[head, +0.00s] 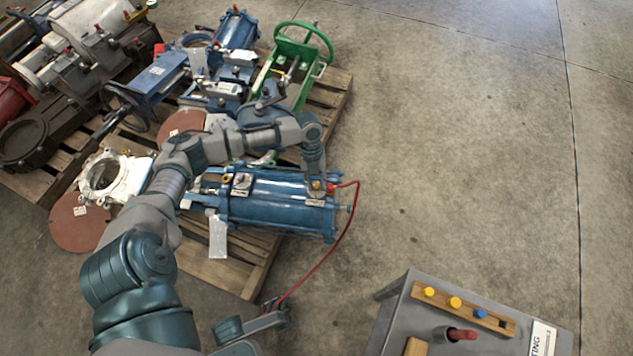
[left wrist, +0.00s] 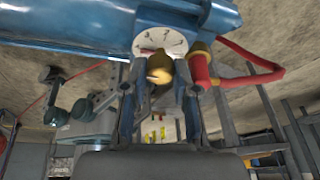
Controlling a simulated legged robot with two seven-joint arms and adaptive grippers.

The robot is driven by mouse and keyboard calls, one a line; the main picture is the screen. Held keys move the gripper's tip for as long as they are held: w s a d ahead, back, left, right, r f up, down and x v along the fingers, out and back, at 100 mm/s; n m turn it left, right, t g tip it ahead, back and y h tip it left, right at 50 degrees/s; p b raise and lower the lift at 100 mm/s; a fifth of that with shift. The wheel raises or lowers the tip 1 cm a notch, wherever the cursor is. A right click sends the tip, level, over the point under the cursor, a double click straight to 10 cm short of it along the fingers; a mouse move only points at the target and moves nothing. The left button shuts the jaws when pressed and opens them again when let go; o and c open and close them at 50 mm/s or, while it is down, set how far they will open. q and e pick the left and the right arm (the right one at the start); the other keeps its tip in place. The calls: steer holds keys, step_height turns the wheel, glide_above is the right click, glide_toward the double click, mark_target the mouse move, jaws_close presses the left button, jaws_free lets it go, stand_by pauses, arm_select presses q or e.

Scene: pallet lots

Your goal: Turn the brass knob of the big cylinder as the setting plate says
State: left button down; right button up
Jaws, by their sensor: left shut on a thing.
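The big blue cylinder (head: 275,200) lies on its side on a wooden pallet in the head view. Its brass knob (left wrist: 160,68) sits below a white round dial (left wrist: 166,40) with dark marks in the left wrist view. My left gripper (head: 318,188) is at the cylinder's right end. Its fingers (left wrist: 160,85) are shut on the brass knob, one on each side. The dial's pointer and figures are too small to read. A white plate ending in "TING" (head: 542,340) is cut off at the lower right. A dark jaw-like end (head: 276,306), probably my right gripper, shows unclearly at the bottom.
A red hose (head: 335,240) runs from a red fitting (left wrist: 199,70) beside the knob towards the bottom. A grey stand (head: 400,325) carries a wooden strip (head: 500,322) with yellow and blue knobs. Machine parts crowd pallets at left. Floor at right is clear.

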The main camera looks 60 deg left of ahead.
arm_select(q)
steer(key=shift+w+a+m, duration=0.15)
steer(key=shift+m, duration=0.25)
steer(key=c, duration=1.2)
jaws_free()
steer(key=o, duration=0.3)
